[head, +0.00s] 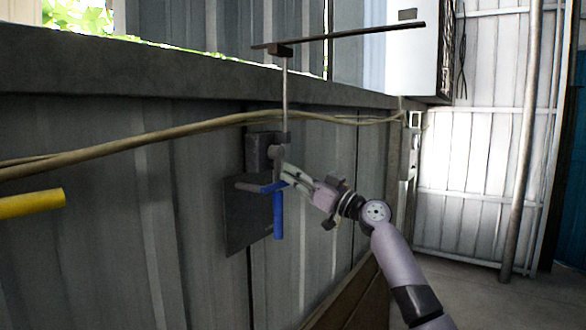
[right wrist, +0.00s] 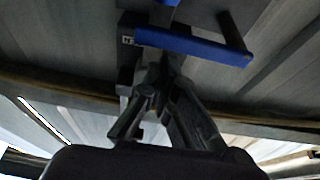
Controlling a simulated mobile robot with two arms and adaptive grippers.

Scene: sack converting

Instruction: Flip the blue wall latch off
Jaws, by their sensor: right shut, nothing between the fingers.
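The blue wall latch (head: 278,215) is on a dark mount on the corrugated wall. Its blue handle hangs down from a short level blue part. It also shows in the right wrist view (right wrist: 195,46), just beyond the fingertips. My right gripper (head: 286,172) reaches in from the right, with its tips beside the top of the latch. The right wrist view shows its dark fingers (right wrist: 160,78) closed together and empty; I cannot tell whether they touch the latch. My left gripper is not in view.
A thin upright rod (head: 285,95) with a long dark crossbar (head: 350,35) rises above the latch. A tan cable (head: 130,143) runs along the wall under the ledge (head: 150,75). A yellow bar (head: 30,203) sticks in at left. Open floor (head: 480,285) lies at right.

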